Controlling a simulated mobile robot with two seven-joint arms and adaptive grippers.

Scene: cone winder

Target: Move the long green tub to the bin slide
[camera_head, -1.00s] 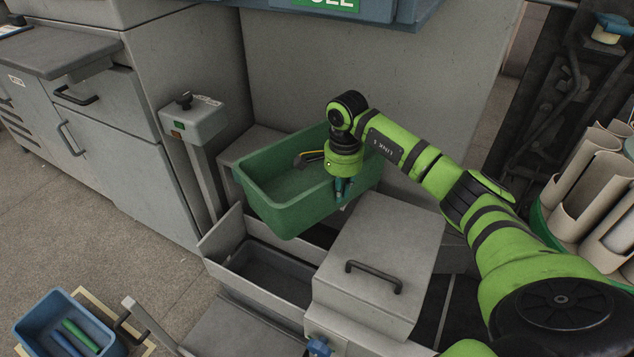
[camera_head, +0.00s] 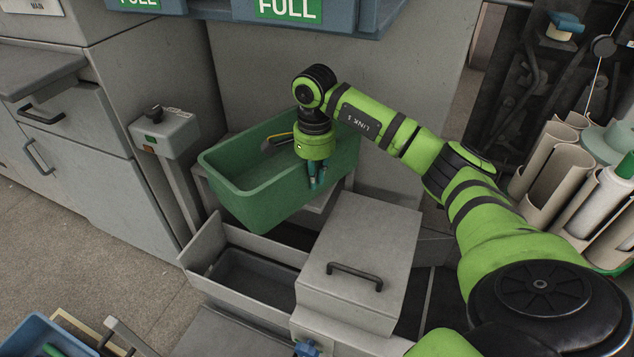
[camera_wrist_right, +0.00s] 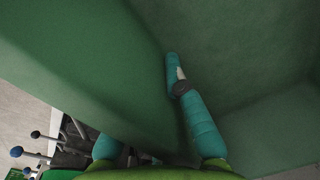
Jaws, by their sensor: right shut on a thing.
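The long green tub (camera_head: 262,195) is in the middle of the head view, above a grey ledge and behind the grey lidded box. In the right wrist view the green wall (camera_wrist_right: 110,60) runs between the teal fingers, with one finger (camera_wrist_right: 185,100) inside the tub. I cannot tell whether the tub touches the ledge. My left gripper is not in view. I cannot pick out the bin slide for certain.
A grey box with a dark handle (camera_head: 362,235) and an open grey bin (camera_head: 250,275) stand in front of the tub. A control post (camera_head: 165,135) is at its left. Beige tubes (camera_head: 560,165) stand at the right. A blue bin (camera_head: 45,335) is at lower left.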

